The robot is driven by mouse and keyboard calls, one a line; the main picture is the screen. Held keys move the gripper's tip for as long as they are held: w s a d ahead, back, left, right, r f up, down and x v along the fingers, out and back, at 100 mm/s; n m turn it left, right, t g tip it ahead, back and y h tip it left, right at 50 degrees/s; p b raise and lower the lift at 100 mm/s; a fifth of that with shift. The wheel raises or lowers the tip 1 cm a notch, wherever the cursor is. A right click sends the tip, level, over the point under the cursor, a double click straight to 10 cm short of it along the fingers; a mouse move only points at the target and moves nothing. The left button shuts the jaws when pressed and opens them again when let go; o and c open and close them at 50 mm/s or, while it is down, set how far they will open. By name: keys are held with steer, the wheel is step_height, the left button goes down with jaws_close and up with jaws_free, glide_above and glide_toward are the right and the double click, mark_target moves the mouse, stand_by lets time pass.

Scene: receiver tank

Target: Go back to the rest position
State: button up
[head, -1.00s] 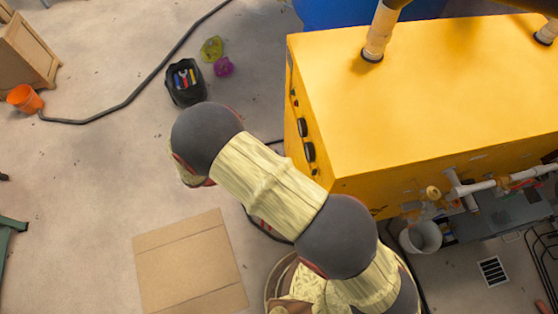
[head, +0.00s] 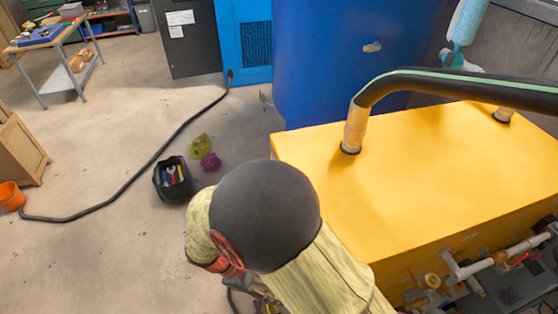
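My arm reaches up from the bottom of the head view, with a dark grey rounded joint and pale yellow sleeve-like links. It stands in front of the left end of the yellow tank housing (head: 420,165) and hides part of it. My gripper cannot be made out; the arm hides what lies below and behind it. A large blue cylindrical tank (head: 345,70) stands behind the yellow housing.
A black tool bin (head: 172,180) sits on the floor left of my arm, beside a yellow-green item (head: 200,146) and a purple item (head: 210,162). A black hose (head: 150,160) crosses the floor. An orange bucket (head: 11,196) is at far left. A thick black pipe (head: 450,88) runs above the housing.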

steer(key=s+d+r+m+t+y+b, duration=0.1)
steer(key=d+r+m+t+y, duration=0.2)
steer(key=d+r+m, duration=0.4)
steer(key=d+r+m+t+y+b, duration=0.1)
steer(key=d+r+m+t+y, duration=0.2)
steer(key=d+r, duration=1)
step_height(320, 180, up, 7)
steer(key=m+y, duration=0.2)
steer(key=m, duration=0.2)
steer(key=shift+s+r+t+b, duration=0.2)
steer(key=shift+s+t+b, duration=0.2)
steer(key=shift+o, duration=0.4)
